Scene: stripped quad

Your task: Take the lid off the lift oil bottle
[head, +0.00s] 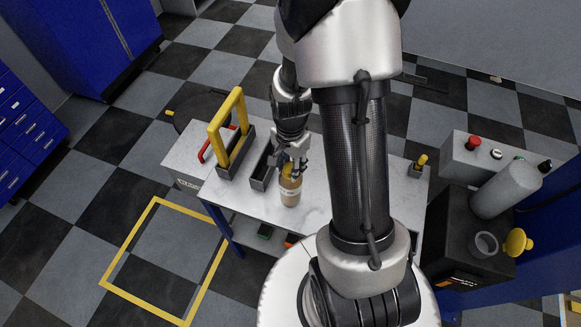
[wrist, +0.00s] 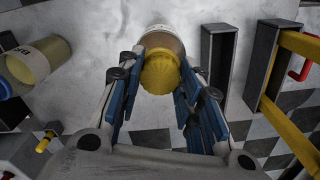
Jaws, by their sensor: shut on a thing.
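The lift oil bottle (head: 290,193), a tan bottle with a pale label, stands upright on the white bench (head: 318,190) in the head view. It shows in the wrist view (wrist: 163,38) behind its ribbed yellow lid (wrist: 160,74). The lid appears seated on the bottle's mouth; any small gap is hidden. My gripper (head: 291,168) is above the bottle, pointing down. In the wrist view its blue-padded fingers (wrist: 160,85) flank the lid on both sides, shut on it. The fingertip contact is partly hidden.
A dark open-topped holder (head: 262,165) and a yellow frame (head: 228,130) stand left of the bottle. A second bottle (wrist: 38,64) is at left in the wrist view. A grey control box (head: 482,160) is at right. Bare bench lies around the bottle.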

